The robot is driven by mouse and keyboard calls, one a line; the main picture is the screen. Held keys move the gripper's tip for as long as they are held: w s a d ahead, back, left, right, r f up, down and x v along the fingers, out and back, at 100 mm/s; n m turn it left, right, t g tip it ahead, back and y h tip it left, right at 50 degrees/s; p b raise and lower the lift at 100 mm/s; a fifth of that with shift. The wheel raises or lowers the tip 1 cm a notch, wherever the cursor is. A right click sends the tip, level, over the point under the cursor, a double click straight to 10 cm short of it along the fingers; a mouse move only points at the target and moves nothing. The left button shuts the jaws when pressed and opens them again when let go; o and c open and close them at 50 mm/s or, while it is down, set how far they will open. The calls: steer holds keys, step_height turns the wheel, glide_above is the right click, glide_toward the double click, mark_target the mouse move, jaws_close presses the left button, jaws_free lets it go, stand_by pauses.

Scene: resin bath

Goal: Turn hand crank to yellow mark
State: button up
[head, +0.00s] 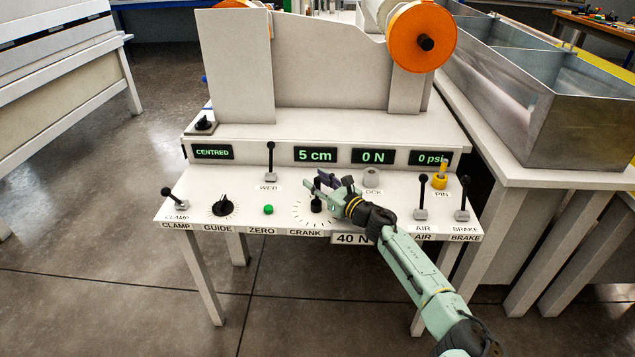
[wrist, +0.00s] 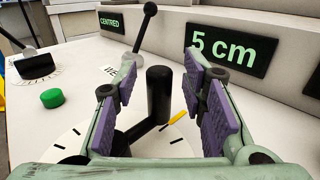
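The hand crank shows as a black upright handle (wrist: 159,92) on a short arm over a white dial (wrist: 70,148) with black ticks. In the head view the crank (head: 317,204) is on the sloping panel above the CRANK label. A yellow mark (wrist: 174,119) lies on the dial just right of the handle's foot. My gripper (head: 322,184) is open, with its purple-padded fingers either side of the handle in the wrist view. Gaps show between the handle and both pads. The crank's pivot is partly hidden by my left finger.
Displays read CENTRED (head: 212,152), 5 cm (head: 315,155), 0 N (head: 375,156) and 0 psi. A green button (head: 268,210) and the WEB lever (head: 270,162) are left of the crank. AIR (head: 421,199) and BRAKE (head: 463,201) levers stand to the right.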

steer(key=v, duration=1.2)
